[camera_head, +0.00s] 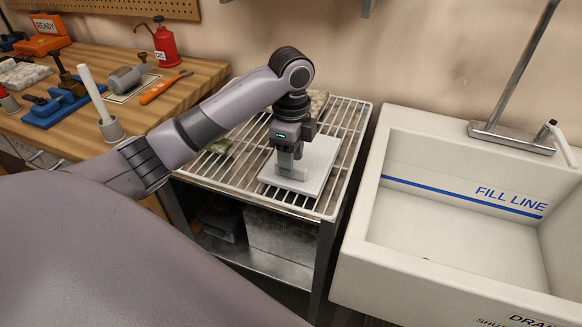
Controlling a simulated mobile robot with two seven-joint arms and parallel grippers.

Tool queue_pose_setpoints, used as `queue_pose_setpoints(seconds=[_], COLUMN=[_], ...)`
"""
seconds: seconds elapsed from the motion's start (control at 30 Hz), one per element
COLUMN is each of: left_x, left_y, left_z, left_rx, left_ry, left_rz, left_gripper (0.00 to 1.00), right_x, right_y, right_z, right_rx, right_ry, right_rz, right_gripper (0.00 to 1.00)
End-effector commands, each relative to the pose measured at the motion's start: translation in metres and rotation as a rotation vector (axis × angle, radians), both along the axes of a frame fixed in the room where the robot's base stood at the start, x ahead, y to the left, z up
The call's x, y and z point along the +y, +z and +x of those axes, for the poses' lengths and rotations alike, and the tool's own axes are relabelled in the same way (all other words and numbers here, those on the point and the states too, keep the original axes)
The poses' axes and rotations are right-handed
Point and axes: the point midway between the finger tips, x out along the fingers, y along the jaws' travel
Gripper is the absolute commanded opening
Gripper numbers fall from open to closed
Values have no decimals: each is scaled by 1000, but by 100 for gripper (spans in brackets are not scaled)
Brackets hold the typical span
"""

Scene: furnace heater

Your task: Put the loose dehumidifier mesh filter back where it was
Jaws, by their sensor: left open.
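A flat, pale, rectangular panel (318,160), which looks like the mesh filter, lies on the white wire rack (335,203) in the middle of the view. My left gripper (290,172) comes down from above over the panel's left part, fingers pointing down. It is open, and its fingertips are at or just above the panel; I cannot tell if they touch it. The gripper and wrist hide part of the panel. My right gripper is not in view. I cannot make out a dehumidifier or an empty filter slot.
A mottled piece (318,103) and a small greenish piece (220,146) lie on the rack. A white sink (400,160) with a raised rim stands close on the right. A wooden bench (190,82) with an oil can (166,48) and tools is at left.

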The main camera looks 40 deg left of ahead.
Motion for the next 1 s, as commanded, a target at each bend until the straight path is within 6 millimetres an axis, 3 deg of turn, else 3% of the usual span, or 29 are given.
queue_pose_setpoints(seconds=[0.1, 0.3, 1.0], left_x=[0, 0, -1], left_y=[25, 45, 46], left_z=[-6, -8, -9], left_rx=[-3, 1, 3], left_ry=[-1, 0, 0], left_rz=[1, 2, 0], left_gripper=[47, 47, 47], right_x=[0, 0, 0], right_y=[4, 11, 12], right_z=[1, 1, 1], right_rx=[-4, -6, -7], right_ry=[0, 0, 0], right_rz=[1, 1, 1], right_gripper=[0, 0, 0])
